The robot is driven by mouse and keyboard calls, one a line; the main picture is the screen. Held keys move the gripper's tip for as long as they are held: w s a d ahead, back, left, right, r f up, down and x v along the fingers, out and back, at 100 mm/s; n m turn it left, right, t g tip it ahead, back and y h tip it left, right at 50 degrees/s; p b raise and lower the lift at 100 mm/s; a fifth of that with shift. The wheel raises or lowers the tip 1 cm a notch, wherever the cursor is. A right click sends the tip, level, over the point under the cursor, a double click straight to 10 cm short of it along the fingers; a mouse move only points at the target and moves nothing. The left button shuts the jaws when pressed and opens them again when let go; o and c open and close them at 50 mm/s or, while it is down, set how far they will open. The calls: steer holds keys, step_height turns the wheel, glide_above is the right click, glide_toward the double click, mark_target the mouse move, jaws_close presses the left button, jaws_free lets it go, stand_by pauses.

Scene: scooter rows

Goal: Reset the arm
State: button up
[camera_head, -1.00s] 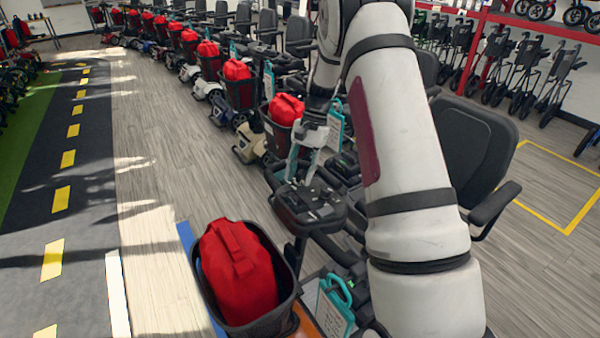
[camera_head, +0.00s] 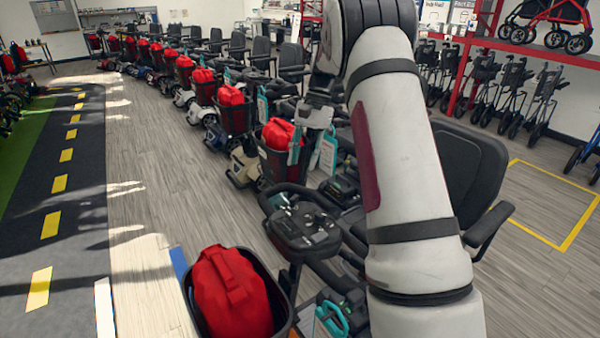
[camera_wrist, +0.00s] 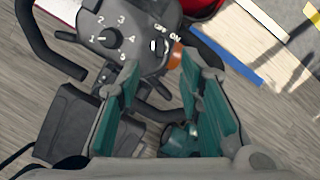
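My white arm (camera_head: 400,160) rises on the right of the head view and bends over at the top. My gripper (camera_wrist: 160,78) is open and empty in the wrist view, its two teal-padded fingers apart. In the head view its grey body (camera_head: 318,115) hangs above and behind the nearest scooter's control console (camera_head: 302,226), clear of it. The fingertips are hard to make out there. In the wrist view the console (camera_wrist: 120,42) shows a numbered dial (camera_wrist: 109,38) and an OFF/ON switch (camera_wrist: 158,46) beyond the fingers.
A red bag (camera_head: 230,292) sits in the nearest scooter's front basket (camera_head: 278,295). More scooters with red bags line up behind. A black seat (camera_head: 468,175) stands right of my arm. Rollators (camera_head: 515,95) and a red rack (camera_head: 468,75) are at the right.

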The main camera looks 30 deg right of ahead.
steer(key=shift+d+r, duration=0.15)
steer(key=shift+r, duration=0.15)
stand_by(0.4)
steer(key=s+a+r+n+t+h, duration=0.25)
steer(key=s+a+r+n, duration=0.25)
steer(key=s+a+r, duration=0.85)
steer(key=s+a+f+n+t+h, duration=0.1)
steer(key=s+a+n, duration=0.2)
steer(key=s, duration=0.6)
steer(key=s+a+f+n+t, duration=0.2)
steer(key=s+a+n, duration=0.1)
steer(key=s, duration=0.7)
steer(key=shift+f+h, duration=0.15)
steer(key=shift+h, duration=0.2)
steer(key=shift+a, duration=0.1)
